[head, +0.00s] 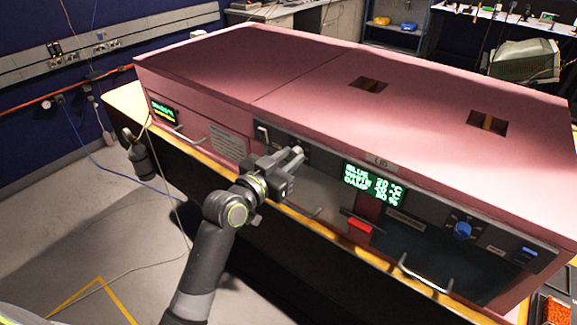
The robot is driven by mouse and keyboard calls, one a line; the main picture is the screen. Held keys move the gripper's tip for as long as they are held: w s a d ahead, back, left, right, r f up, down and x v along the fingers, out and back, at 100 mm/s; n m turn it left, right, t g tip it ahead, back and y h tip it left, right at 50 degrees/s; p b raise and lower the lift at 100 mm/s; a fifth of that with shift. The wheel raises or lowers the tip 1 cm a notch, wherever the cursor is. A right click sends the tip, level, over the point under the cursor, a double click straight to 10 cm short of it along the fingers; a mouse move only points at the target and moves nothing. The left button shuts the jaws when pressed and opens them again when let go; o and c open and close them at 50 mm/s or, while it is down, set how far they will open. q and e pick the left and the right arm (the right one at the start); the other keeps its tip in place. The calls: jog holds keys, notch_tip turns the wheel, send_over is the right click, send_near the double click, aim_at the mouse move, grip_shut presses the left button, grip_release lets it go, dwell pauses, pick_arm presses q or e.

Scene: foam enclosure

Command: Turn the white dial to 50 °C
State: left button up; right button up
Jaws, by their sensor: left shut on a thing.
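The pink foam enclosure (330,85) has a dark control panel along its front. My left gripper (293,157) reaches up from below to the panel's left part and is shut on the white dial (297,149). The fingers hide most of the dial, so its pointer and scale cannot be read. The green display (372,184) to the right has lines that look like BLUE, WHITE and DAMP. The BLUE line seems to read 20 °C; the WHITE figure is too small to read surely. My right gripper is not in view.
A white switch (263,133) sits left of the gripper. A red part (360,225) is below the display. A blue knob (462,230) and a blue switch (525,253) are at the right. Metal handles, such as one low on the front (425,276), stick out. Open floor lies left.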

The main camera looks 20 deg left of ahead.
pick_arm(q)
jog(key=m+b, duration=0.3)
jog(key=shift+f+m, duration=0.25)
jog(key=shift+m, duration=0.15)
jog(key=m+b, duration=0.3)
jog(key=shift+m, duration=0.3)
jog(key=m+b, duration=0.3)
jog(key=shift+m, duration=0.3)
jog(key=m+b, duration=0.3)
jog(key=shift+m, duration=0.3)
jog(key=shift+m+b, duration=4.6)
jog(key=shift+m, duration=2.3)
